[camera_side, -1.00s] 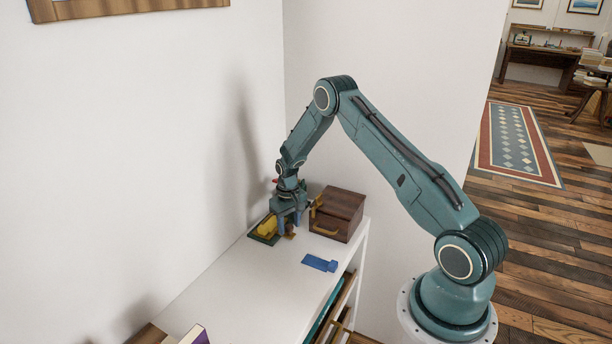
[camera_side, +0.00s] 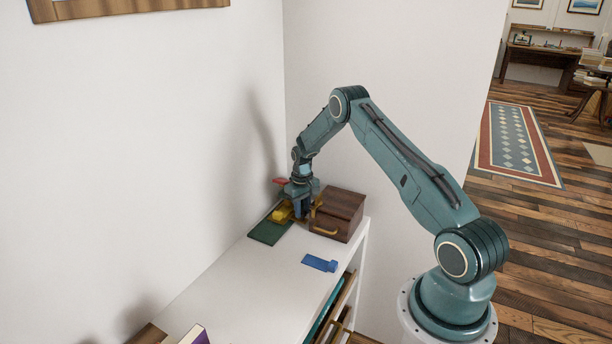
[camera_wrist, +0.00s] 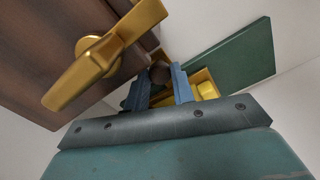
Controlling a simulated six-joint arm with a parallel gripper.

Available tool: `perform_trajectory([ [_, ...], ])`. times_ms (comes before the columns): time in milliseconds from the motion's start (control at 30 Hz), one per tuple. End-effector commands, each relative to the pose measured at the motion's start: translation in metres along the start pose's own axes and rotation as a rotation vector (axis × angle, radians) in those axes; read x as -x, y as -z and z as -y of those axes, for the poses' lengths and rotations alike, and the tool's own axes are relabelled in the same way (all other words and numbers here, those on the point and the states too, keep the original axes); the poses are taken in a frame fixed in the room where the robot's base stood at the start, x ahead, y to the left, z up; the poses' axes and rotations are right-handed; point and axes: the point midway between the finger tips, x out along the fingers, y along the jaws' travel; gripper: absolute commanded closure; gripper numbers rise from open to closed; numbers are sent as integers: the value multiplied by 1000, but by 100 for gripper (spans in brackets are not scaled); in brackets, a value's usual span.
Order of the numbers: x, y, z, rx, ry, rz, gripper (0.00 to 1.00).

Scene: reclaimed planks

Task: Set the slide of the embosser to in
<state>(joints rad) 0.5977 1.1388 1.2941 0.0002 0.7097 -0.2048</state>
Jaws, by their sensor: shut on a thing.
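The embosser has a flat green base, whose near part lies bare on the white shelf in the side view (camera_side: 268,232); it also shows in the wrist view (camera_wrist: 235,60). Its yellow slide (camera_side: 281,213) sits at the far part of the base, beside the wooden box, and shows in the wrist view (camera_wrist: 207,88). My gripper (camera_side: 301,212) is down at the slide. In the wrist view its blue fingers (camera_wrist: 161,82) are shut on a dark round knob (camera_wrist: 160,72), apparently the slide's. The fingers partly hide the slide.
A brown wooden box (camera_side: 342,208) with brass handles stands close on the right of my gripper; one brass handle (camera_wrist: 95,62) is near the fingers in the wrist view. A blue object (camera_side: 319,263) lies on the white shelf (camera_side: 240,290). The wall rises behind.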

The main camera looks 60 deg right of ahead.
Motion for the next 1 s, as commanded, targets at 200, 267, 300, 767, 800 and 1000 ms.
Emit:
perform_trajectory([
  [200, 0, 7, -16, 0, -1, -3, 100],
  [267, 0, 7, -18, 0, -1, -3, 100],
  [300, 0, 8, -18, -1, -2, -4, 100],
  [767, 0, 7, -18, -3, -2, -4, 53],
  [800, 0, 7, -18, -2, -2, -4, 53],
  [1000, 2, 7, -17, -1, -1, -3, 53],
])
